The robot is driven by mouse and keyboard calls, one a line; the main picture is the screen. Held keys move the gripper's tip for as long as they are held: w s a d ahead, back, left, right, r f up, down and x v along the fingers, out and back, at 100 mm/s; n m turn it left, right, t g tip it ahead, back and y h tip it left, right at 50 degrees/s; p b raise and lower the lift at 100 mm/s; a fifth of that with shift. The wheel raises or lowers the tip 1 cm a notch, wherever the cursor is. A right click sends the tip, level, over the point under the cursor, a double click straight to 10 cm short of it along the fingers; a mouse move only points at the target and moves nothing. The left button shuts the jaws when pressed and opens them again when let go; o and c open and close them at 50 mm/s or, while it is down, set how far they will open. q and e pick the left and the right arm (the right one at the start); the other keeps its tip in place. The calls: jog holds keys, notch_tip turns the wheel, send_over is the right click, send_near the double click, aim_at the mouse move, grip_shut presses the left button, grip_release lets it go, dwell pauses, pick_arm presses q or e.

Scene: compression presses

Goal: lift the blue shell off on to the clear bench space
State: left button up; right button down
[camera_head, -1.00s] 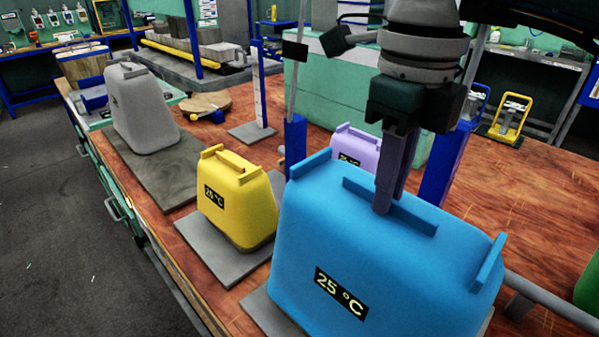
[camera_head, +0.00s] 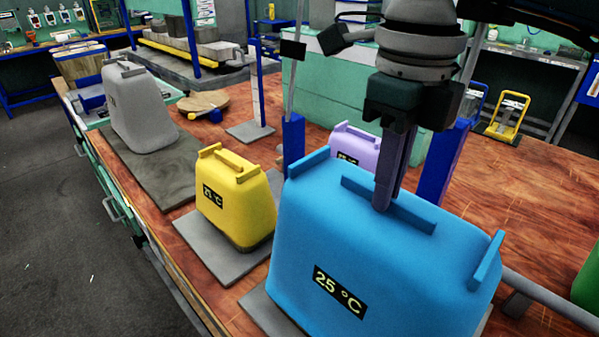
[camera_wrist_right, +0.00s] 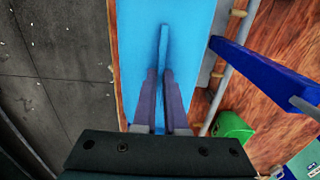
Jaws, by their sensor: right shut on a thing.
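The blue shell (camera_head: 345,245) is a large blue cover with a "25 °C" label, standing upright at the front of the bench. My right gripper (camera_head: 383,203) comes down from above and is shut on the handle bar on top of the shell. In the right wrist view, the two fingers (camera_wrist_right: 162,115) sit on either side of the shell's thin blue bar (camera_wrist_right: 163,50). A grey plate (camera_head: 262,312) shows at the shell's lower left; the rest of the shell's base is hidden. My left gripper is not in view.
A yellow shell (camera_head: 237,205), a grey shell (camera_head: 140,110) and a purple shell (camera_head: 355,143) stand nearby. Blue posts (camera_head: 440,165) rise close behind the blue shell. A green thing (camera_wrist_right: 232,127) lies to its right. Bare wooden bench (camera_head: 530,190) shows at right.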

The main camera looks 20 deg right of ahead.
dwell(0.5)
jog(key=shift+r, duration=0.15)
notch_tip(320, 180, up, 46)
jog(key=p, duration=3.5)
